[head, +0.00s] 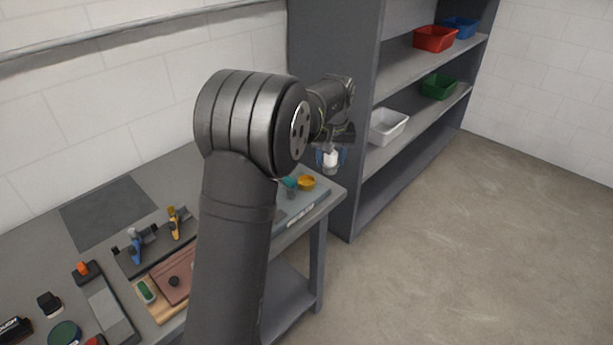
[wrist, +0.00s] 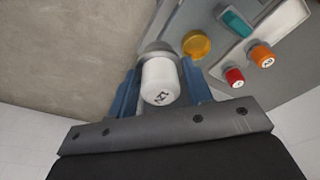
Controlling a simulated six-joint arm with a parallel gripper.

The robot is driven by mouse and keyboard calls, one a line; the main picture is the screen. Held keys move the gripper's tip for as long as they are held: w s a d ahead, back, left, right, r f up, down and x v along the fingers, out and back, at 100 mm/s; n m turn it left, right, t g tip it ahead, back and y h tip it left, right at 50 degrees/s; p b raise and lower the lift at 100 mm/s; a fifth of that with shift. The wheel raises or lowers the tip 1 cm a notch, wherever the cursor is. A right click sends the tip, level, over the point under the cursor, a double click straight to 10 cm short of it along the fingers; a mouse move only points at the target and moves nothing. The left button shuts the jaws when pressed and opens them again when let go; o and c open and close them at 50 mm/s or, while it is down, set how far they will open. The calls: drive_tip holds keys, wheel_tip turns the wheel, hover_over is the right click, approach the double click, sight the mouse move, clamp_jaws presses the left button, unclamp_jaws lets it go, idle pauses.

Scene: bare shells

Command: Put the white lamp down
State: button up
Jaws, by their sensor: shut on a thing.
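The white lamp (wrist: 160,84), a white cylinder with a dark printed mark, sits between the blue fingers of my gripper (wrist: 160,70) in the wrist view. A grey rounded part shows behind its far end. My gripper is shut on it. In the head view the white lamp (head: 331,158) hangs in my gripper (head: 330,154), above and past the right end of the bench. It looks clear of any surface, though its exact height is hard to judge.
A grey panel on the bench (head: 325,200) carries a yellow round piece (wrist: 197,44), a teal piece (wrist: 236,22), a red one (wrist: 234,76) and an orange one (wrist: 262,56). Shelving with a white bin (head: 388,126) stands close behind my gripper. Floor at right is clear.

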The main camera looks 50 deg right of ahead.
drive_tip(key=w+f, duration=0.1)
drive_tip(key=w, duration=0.2)
drive_tip(key=w+f, duration=0.4)
drive_tip(key=w, duration=0.1)
drive_tip(key=shift+w+a+f, duration=0.1)
drive_tip(key=shift+w+a, duration=0.05)
drive_tip(key=shift+w, duration=0.2)
drive_tip(key=shift+f, duration=2)
drive_tip(key=shift+f, duration=0.1)
drive_tip(key=shift+f, duration=0.35)
drive_tip(key=o, duration=1)
drive_tip(key=shift+r, duration=0.1)
wheel_tip(320, 180, up, 13)
drive_tip(key=s+a, duration=0.1)
drive_tip(key=shift+s+a+f, duration=0.15)
drive_tip(key=shift+f, duration=0.05)
